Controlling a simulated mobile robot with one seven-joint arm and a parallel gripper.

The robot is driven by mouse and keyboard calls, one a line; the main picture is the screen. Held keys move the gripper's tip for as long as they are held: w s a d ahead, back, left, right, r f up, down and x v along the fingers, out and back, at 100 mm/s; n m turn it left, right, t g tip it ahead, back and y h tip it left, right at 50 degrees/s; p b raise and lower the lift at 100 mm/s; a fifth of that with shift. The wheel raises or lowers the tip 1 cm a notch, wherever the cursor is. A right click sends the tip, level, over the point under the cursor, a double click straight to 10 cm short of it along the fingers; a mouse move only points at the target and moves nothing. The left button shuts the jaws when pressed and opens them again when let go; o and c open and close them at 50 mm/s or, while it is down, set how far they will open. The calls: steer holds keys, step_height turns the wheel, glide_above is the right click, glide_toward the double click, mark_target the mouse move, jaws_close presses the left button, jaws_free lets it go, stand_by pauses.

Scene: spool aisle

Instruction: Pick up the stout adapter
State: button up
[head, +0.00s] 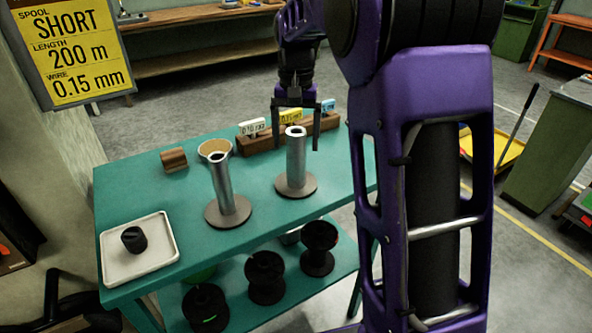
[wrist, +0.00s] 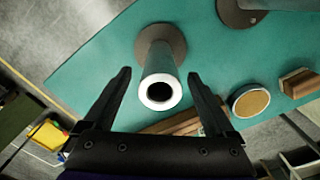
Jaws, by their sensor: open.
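My gripper (head: 296,144) is open over the teal table, its fingers on either side of the top of the right metal post (head: 296,160). The wrist view shows this post's hollow top (wrist: 160,92) between the open fingers (wrist: 159,74), with a gap on each side. How deep the fingers reach is unclear. No part is marked as the stout adapter. A small black cylindrical piece (head: 133,239) sits in the white tray (head: 157,262).
The left metal post (head: 220,182) stands on a round base on the teal table (head: 130,190). A wooden rack (head: 262,142) with several label cards lies behind the right post. Black spools (head: 265,277) stand on the lower shelf. A yellow sign (head: 70,50) reads SHORT, 200 m, 0.15 mm.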

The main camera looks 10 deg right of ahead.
step_height(320, 180, down, 2)
steer(key=shift+f, duration=0.1)
jaws_close()
stand_by(0.5)
